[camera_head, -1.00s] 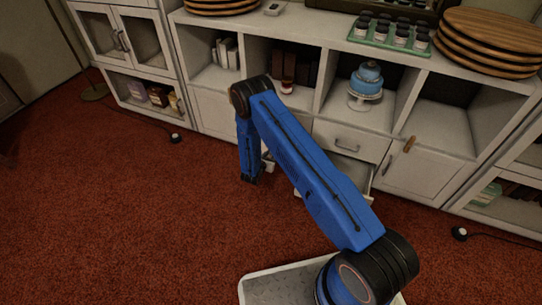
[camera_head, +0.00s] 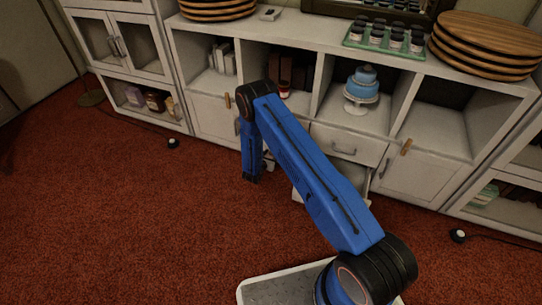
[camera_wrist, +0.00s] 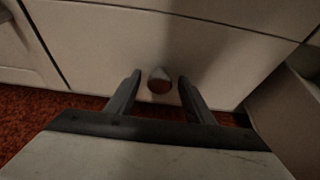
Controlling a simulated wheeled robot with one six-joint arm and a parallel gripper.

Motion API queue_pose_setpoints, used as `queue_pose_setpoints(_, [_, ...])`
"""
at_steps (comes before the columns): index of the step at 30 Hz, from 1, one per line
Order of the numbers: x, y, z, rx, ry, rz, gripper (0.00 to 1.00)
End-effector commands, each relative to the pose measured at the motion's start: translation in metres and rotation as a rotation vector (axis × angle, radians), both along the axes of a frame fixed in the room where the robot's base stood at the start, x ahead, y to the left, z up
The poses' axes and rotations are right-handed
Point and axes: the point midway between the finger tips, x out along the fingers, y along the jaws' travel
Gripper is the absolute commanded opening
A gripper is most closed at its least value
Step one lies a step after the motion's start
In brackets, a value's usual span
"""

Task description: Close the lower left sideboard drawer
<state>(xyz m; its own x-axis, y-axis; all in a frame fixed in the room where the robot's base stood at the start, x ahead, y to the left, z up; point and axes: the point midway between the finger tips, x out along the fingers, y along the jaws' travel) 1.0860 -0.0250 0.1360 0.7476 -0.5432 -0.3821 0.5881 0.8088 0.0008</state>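The white sideboard (camera_head: 300,28) stands along the wall. My gripper (camera_head: 251,178) hangs low in front of it, left of centre. In the wrist view my gripper (camera_wrist: 156,84) is open, its two dark fingers pointing at a pale panel (camera_wrist: 190,45). A small rounded metal piece (camera_wrist: 159,79) on that panel shows between the fingertips; contact cannot be told. My arm hides most of the lower drawers left of centre, so I cannot tell how far the lower left one stands out. A lower drawer (camera_head: 357,179) right of my arm looks pulled out.
A closed upper drawer (camera_head: 346,144) is above the pulled-out one. A blue cake (camera_head: 361,84) stands on a shelf. Wooden boards (camera_head: 487,43) and a green tray of jars (camera_head: 384,45) are on top. Red carpet (camera_head: 110,210) is clear at left.

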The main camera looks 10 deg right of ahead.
Motion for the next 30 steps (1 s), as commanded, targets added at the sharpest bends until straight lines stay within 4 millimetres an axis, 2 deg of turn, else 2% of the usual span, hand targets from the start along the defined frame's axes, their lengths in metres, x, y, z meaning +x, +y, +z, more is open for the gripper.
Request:
queue_pose_setpoints(8, [-0.015,0.012,0.007,-0.001,0.002,0.002,0.48])
queue_pose_setpoints(24, [-0.094,0.069,0.048,0.000,0.000,0.002,0.48])
queue_pose_setpoints(30, [-0.117,0.086,0.060,0.000,0.000,0.002,0.48])
